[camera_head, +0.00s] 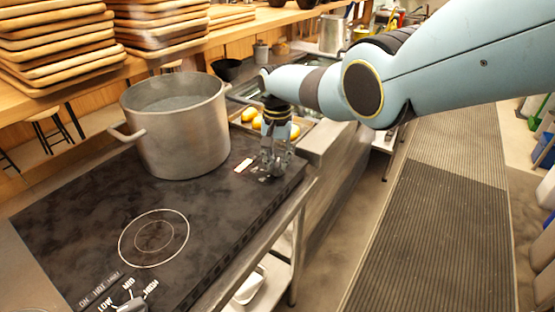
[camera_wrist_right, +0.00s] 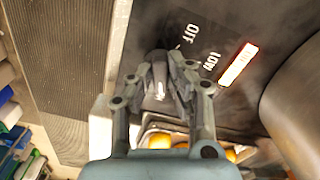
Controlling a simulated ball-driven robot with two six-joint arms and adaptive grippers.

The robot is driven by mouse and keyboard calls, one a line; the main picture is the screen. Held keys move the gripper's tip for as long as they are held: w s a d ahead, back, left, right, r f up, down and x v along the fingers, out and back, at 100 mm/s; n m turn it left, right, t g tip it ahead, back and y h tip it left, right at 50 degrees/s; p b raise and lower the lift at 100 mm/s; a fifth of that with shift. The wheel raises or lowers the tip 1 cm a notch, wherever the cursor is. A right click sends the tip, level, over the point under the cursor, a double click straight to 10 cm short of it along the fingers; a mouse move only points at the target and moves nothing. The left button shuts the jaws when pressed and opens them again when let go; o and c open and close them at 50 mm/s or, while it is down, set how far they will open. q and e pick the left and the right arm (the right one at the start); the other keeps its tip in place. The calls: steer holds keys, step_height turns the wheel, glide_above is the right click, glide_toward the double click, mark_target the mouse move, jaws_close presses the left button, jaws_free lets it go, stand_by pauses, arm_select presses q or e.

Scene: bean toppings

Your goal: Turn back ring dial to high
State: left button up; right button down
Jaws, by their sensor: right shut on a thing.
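My right gripper (camera_head: 273,168) reaches down to the back ring dial at the right rear edge of the black cooktop (camera_head: 75,222). In the right wrist view, the fingers of my right gripper (camera_wrist_right: 164,62) are closed around the dark back ring dial (camera_wrist_right: 155,57). The labels OFF and LOW show beside it, and a lit white-orange indicator (camera_wrist_right: 238,64) glows next to them. The indicator also shows in the head view (camera_head: 244,165). The fingers hide most of the dial, so I cannot tell its exact setting. My left gripper is out of view.
A large metal pot (camera_head: 178,130) stands on the rear of the cooktop, left of my right gripper. The front ring (camera_head: 154,237) is bare, with its front dial (camera_head: 132,304) near the lower edge. Yellow items (camera_head: 257,122) lie in a tray behind my gripper.

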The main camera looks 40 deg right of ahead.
mark_target(277, 163)
steer(key=shift+w, duration=0.1)
stand_by(0.3)
steer(key=c, duration=1.3)
jaws_free()
steer(key=shift+r, duration=0.1)
step_height(277, 163, up, 12)
steer(key=shift+f, duration=0.1)
